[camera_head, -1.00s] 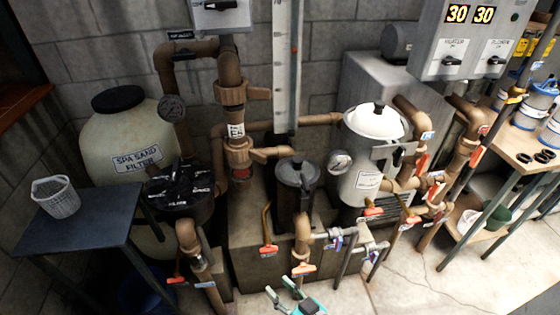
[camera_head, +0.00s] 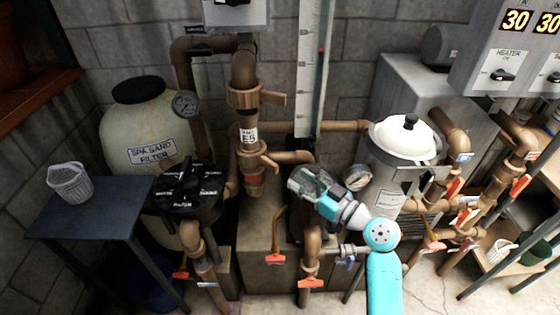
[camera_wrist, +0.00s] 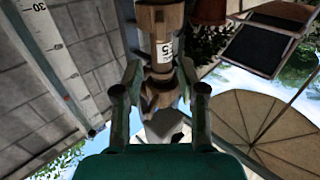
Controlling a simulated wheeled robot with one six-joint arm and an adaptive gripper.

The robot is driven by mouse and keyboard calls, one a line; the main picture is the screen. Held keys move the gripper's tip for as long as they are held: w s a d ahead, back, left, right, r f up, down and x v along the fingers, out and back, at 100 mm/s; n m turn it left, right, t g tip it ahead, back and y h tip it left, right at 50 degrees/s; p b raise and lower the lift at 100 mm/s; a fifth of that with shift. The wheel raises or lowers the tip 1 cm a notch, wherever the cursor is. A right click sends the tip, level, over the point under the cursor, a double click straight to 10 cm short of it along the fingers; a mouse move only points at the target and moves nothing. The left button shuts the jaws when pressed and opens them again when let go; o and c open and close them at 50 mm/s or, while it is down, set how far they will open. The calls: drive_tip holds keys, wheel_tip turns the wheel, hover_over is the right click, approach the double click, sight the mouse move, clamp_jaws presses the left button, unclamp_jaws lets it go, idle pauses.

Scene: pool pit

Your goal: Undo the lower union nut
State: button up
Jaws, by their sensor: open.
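The lower union nut (camera_head: 250,156) is a brown ring with a lug on the vertical brown pipe, just below a white label, in the head view. The upper union nut (camera_head: 245,96) is above the label. The wrist view looks upside down. There the lower nut (camera_wrist: 160,16) seems to be at the top edge and the upper nut (camera_wrist: 160,94) lower down. My gripper (camera_head: 296,181) is open, to the right of and below the lower nut in the head view. In the wrist view its fingers (camera_wrist: 160,72) flank the pipe and look empty. The gap in depth is unclear.
A white gauge board (camera_head: 313,70) hangs right of the pipe. A dark lidded filter (camera_head: 185,190), a white-topped tank (camera_head: 405,140) and several orange-handled valves crowd the area below. A small table (camera_head: 92,208) with a basket (camera_head: 70,182) is at left.

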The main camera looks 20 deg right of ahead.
sight(278, 166)
drive_tip(key=x, duration=1)
drive_tip(key=shift+w+a, duration=0.1)
drive_tip(key=shift+w, duration=0.05)
drive_tip(key=shift+c, duration=0.3)
clamp_jaws()
